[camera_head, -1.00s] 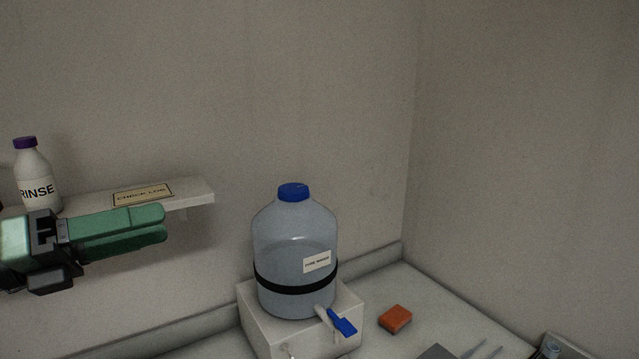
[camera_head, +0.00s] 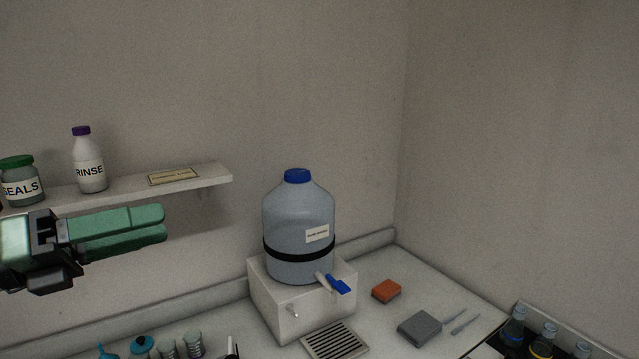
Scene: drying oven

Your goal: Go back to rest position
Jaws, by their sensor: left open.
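My left gripper (camera_head: 164,225) comes in from the left with two green fingers pointing right. The fingers are slightly apart and nothing shows between them. It hovers in front of the wall shelf (camera_head: 210,178), a little below the shelf's edge in the picture. My right gripper is not in view.
A RINSE bottle (camera_head: 89,165) and SEALS jar (camera_head: 21,183) stand on the shelf. A blue-capped carboy (camera_head: 298,220) sits on a white stand (camera_head: 285,315) on the counter. An orange sponge (camera_head: 386,290), grey block (camera_head: 419,328) and drain grate (camera_head: 335,342) lie nearby. Bottles stand at bottom right.

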